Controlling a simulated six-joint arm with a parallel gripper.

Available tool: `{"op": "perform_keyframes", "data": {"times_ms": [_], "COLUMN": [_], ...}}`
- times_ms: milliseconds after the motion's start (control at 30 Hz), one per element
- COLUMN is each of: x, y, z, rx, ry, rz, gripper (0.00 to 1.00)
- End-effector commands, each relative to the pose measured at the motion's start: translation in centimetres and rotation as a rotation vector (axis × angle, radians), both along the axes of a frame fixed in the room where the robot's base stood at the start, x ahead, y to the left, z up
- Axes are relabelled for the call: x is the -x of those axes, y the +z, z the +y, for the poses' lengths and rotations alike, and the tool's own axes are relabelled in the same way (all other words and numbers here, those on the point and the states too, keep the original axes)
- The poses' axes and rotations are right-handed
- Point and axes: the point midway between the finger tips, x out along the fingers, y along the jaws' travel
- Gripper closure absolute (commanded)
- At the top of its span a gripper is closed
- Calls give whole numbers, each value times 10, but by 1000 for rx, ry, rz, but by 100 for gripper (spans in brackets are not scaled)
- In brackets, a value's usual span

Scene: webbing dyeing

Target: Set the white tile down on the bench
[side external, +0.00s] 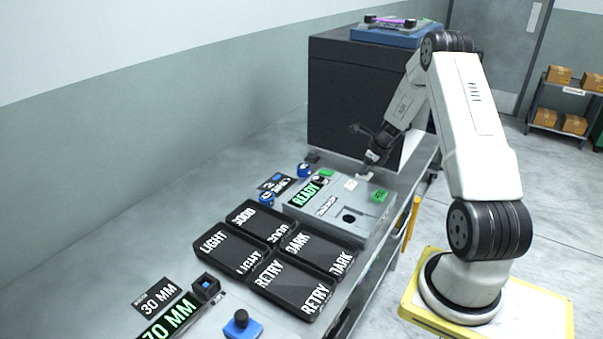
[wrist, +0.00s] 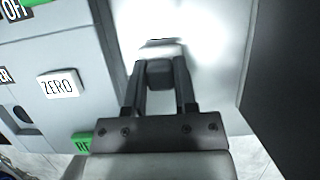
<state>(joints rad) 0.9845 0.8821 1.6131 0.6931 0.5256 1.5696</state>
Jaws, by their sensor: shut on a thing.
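My gripper (side external: 370,166) points down at the far end of the grey READY device, near the dark cabinet. A small white piece, which looks like the white tile (side external: 365,175), shows at its fingertips. I cannot tell whether the tile touches anything below. The bench (side external: 180,235) is a long grey metal top.
The READY device (side external: 378,208) stands beside my gripper, with a white ZERO key (wrist: 59,84) and green keys. The dark cabinet (side external: 345,95) rises behind. Black labelled trays (side external: 237,262) crowd the bench front. Bare bench lies along the wall.

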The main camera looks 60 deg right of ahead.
Motion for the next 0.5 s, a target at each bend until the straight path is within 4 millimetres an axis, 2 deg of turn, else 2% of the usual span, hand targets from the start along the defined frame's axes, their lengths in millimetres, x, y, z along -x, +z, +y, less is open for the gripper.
{"op": "perform_keyframes", "data": {"times_ms": [167, 500], "x": [0, 0], "y": [-17, -19], "z": [0, 0], "rx": [0, 1], "ry": [0, 0], "rz": [0, -1], "gripper": [100, 100]}}
